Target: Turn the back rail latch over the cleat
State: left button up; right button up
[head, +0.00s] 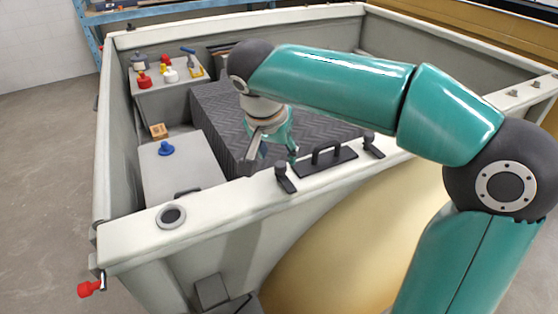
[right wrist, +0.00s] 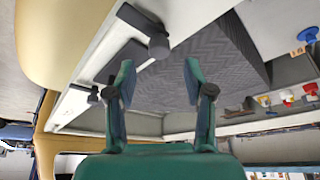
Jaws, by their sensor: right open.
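A black cleat (head: 326,158) with a raised handle-like bar sits on the near white rail. A dark latch with a round knob (head: 284,178) lies across the rail, left of the cleat and apart from it. A similar latch (head: 373,146) lies just right of the cleat. I cannot tell which is the back one. My right gripper (head: 271,152) is open and empty, just inside the rail, up and left of the cleat. In the right wrist view, its spread fingers (right wrist: 159,75) have a latch (right wrist: 150,32) beyond them. My left gripper is not in view.
A dark ribbed mat (head: 218,115) covers the middle of the shell. A grey box (head: 190,180) carries a blue knob (head: 166,148). Red, white and yellow fittings stand on a far-left ledge. A round ring fitting (head: 171,215) sits on the rail; a red handle (head: 90,288) hangs outside.

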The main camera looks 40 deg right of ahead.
aim_at(280, 164)
jog(key=shift+x, duration=2.35)
grip_shut()
